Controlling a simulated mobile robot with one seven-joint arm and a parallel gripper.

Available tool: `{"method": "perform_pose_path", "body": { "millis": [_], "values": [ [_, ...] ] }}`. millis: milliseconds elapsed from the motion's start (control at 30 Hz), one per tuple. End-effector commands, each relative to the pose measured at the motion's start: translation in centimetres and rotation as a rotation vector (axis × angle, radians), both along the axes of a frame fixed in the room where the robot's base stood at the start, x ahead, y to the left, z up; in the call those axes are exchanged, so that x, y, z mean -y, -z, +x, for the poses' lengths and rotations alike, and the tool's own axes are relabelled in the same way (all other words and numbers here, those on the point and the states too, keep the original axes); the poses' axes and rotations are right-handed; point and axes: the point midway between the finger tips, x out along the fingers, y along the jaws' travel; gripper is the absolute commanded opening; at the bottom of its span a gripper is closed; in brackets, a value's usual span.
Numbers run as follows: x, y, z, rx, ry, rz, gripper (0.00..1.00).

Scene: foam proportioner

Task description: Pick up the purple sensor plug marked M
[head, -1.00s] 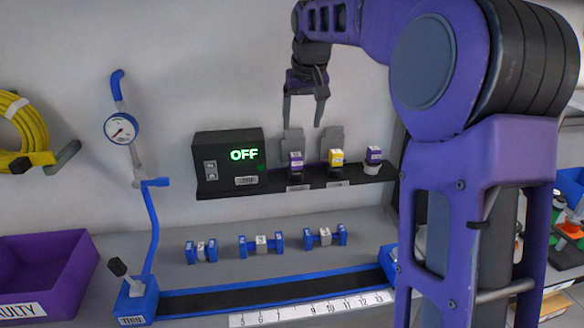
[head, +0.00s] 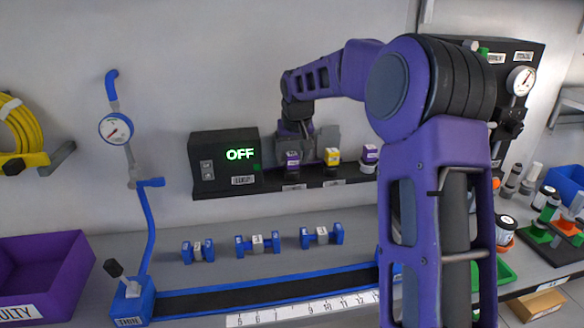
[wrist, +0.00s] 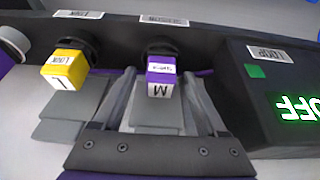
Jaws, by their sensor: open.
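The purple plug marked M (wrist: 160,80) sits upright in a dark socket on the black shelf, with a white label on top. In the head view this plug (head: 292,159) is the left one of the row, right of the OFF box. My gripper (wrist: 160,86) is open, with one finger on each side of the plug in the wrist picture. The jaws are not closed on it, and I cannot tell their exact depth relative to it. In the head view my gripper (head: 293,143) is just above and behind the plug, its fingertips partly hidden.
A yellow plug (head: 332,157) marked L stands close by on the shelf (head: 315,180). The black OFF box (head: 224,163) is to the left. Grey plates (head: 325,139) rise behind the plugs.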

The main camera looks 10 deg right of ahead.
Motion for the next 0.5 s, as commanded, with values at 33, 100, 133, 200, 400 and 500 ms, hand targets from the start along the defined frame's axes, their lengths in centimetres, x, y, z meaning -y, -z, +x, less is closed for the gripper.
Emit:
{"method": "perform_pose_path", "body": {
  "millis": [33,100,133,200,400,500],
  "values": [
    [-0.05,0.19,0.09,0.0,0.0,0.001,0.75],
    [-0.05,0.19,0.11,0.001,0.0,0.001,0.75],
    [-0.05,0.17,0.1,0.001,0.0,0.001,0.75],
    [-0.05,0.17,0.09,0.001,0.0,0.0,0.75],
    [-0.04,0.15,0.08,0.001,0.0,0.0,0.41],
    [-0.04,0.14,0.08,0.001,0.0,0.0,0.23]
  ]
}}
